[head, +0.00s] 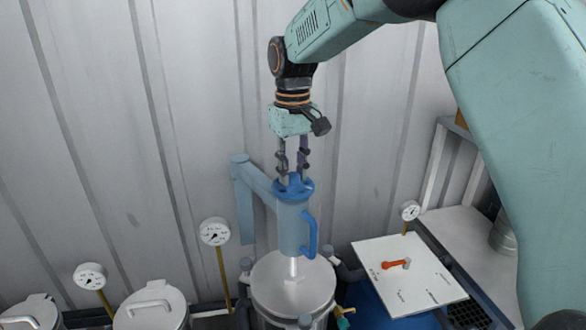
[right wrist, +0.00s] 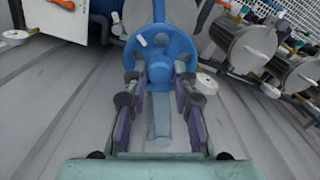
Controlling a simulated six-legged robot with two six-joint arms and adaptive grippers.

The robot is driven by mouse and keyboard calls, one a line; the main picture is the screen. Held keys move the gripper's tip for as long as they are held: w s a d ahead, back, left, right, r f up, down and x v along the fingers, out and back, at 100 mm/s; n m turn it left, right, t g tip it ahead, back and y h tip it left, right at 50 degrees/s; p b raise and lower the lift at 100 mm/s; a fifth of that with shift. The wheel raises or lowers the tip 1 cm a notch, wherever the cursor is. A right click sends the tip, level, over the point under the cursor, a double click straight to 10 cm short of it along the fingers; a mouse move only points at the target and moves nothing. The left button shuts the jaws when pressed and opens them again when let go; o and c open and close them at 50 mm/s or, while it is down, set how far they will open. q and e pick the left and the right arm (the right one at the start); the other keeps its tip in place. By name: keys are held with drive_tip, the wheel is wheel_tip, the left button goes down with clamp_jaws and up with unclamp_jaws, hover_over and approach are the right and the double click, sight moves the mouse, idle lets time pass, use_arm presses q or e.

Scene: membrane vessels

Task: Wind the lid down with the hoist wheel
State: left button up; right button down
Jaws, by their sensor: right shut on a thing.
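The hoist wheel (head: 306,188) is a blue disc on top of the upright blue hoist body (head: 294,230). My right gripper (head: 292,178) comes down from above, with its fingers shut on the wheel's raised middle. In the right wrist view the wheel (right wrist: 182,45) lies between and beyond the fingertips of the right gripper (right wrist: 160,78). A pale rod (head: 292,268) runs from the hoist down to the round metal lid (head: 265,280) of the vessel. I cannot tell whether the lid touches the rim. My left gripper is not in view.
A blue bracket arm (head: 243,205) joins the hoist on the left. Gauges (head: 214,232) and other lidded vessels (head: 150,308) stand to the left. On the right is a white board (head: 405,280) with a red-orange handled tool (head: 395,264). A ribbed wall stands close behind.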

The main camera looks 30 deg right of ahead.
drive_tip(key=m, duration=0.4)
drive_tip(key=shift+m, duration=2.1)
drive_tip(key=c, duration=1.1)
unclamp_jaws()
drive_tip(key=shift+s+a, duration=0.1)
drive_tip(key=shift+a, duration=0.05)
